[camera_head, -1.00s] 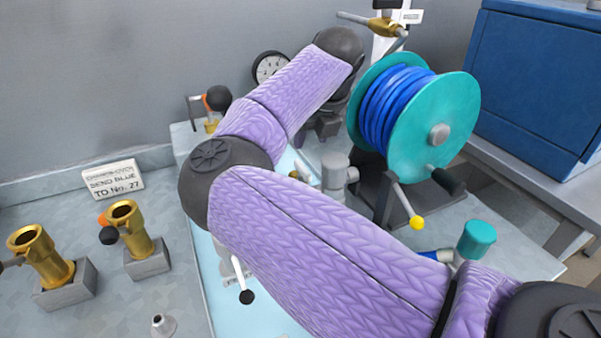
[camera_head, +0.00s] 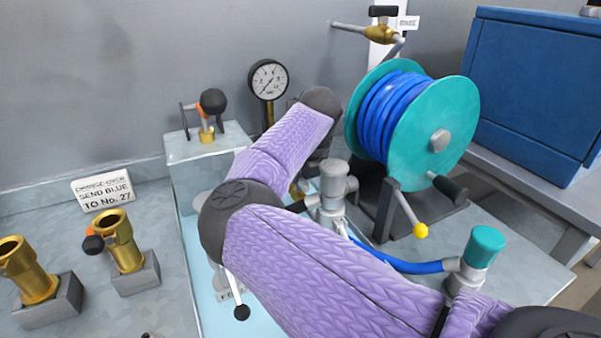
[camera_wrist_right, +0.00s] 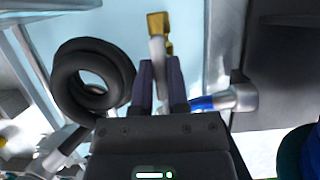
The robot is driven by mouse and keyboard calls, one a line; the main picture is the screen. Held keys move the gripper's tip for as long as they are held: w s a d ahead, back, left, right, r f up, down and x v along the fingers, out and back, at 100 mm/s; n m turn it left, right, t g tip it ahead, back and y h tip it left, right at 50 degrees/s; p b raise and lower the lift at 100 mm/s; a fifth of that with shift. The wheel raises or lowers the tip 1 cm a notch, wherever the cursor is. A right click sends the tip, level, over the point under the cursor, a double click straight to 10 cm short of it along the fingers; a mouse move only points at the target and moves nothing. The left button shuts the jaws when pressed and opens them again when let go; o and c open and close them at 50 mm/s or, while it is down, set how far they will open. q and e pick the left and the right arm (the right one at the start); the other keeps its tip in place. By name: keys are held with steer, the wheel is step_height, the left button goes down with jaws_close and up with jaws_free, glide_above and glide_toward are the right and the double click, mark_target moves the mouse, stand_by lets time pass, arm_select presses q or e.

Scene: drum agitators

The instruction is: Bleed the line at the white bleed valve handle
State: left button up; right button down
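The white bleed valve handle (camera_wrist_right: 158,48) shows in the right wrist view as a pale lever beside brass fitting parts (camera_wrist_right: 157,22). My right gripper (camera_wrist_right: 161,85) has its two dark fingers close on either side of this lever, and the lever fills the narrow gap between them. In the head view my purple right arm (camera_head: 320,270) reaches across the bench and hides most of the valve. My left gripper is in neither view.
A grey fitting (camera_head: 334,186) with a blue hose (camera_head: 405,266) stands close to my right arm. A teal hose reel (camera_head: 433,125), a pressure gauge (camera_head: 268,79) and a black-knobbed valve (camera_head: 212,103) surround it. Brass cups (camera_head: 122,241) stand at left. A black coil (camera_wrist_right: 88,80) lies beside the gripper.

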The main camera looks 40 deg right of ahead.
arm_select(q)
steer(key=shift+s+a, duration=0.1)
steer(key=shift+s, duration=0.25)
